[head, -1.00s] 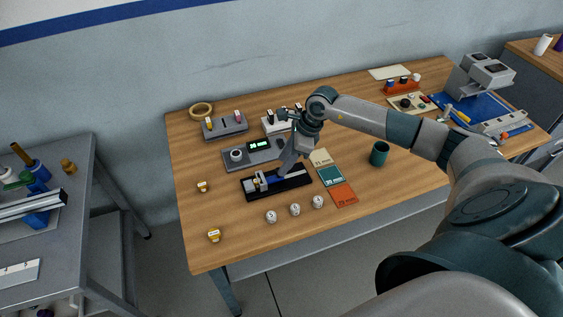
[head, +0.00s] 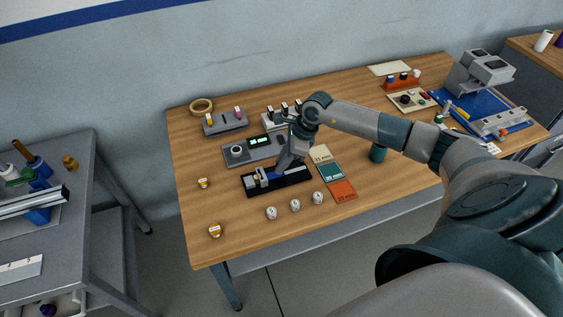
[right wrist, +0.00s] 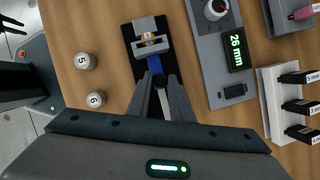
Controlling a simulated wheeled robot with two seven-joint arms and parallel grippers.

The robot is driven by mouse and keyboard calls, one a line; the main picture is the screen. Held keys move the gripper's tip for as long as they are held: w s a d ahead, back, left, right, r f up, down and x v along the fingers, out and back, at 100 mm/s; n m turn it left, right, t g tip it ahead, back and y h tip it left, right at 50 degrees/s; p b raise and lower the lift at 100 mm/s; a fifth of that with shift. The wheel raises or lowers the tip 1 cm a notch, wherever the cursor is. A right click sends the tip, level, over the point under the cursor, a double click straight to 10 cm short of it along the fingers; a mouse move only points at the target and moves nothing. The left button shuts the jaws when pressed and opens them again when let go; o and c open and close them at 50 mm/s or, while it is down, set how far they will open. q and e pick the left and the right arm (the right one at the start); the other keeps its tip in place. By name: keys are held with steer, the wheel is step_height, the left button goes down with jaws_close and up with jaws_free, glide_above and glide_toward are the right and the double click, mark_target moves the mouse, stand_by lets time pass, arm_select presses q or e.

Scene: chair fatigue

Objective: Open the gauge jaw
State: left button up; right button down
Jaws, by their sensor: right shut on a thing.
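The gauge (head: 257,190) is a black tray with a blue slide and a silver jaw block at its left end, on the wooden table. In the right wrist view the gauge (right wrist: 132,58) shows the silver jaw (right wrist: 150,42) with a small brass-coloured part in it, and the blue slide (right wrist: 153,66) below. My right gripper (head: 281,168) is over the slide's right part. In the right wrist view its fingertips (right wrist: 157,82) are shut on a dark knob at the slide's end; the fingers partly hide it. My left gripper is not seen in the head view.
A grey readout box (head: 238,154) behind the gauge reads 26 mm on its display (right wrist: 236,50). Several numbered white weights (head: 295,205) stand in front. Coloured cards (head: 332,174) lie right, near a green mug (head: 378,154). A white block rack (right wrist: 283,100) stands behind.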

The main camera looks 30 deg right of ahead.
steer(key=d+b, duration=0.1)
steer(key=d, duration=0.1)
steer(key=s+d+b, duration=0.1)
steer(key=d, duration=0.1)
steer(key=shift+f, duration=0.1)
steer(key=shift+d, duration=0.2)
steer(key=c, duration=2)
jaws_free()
steer(key=o, duration=0.4)
steer(key=shift+d, duration=0.1)
steer(key=shift+r, duration=0.25)
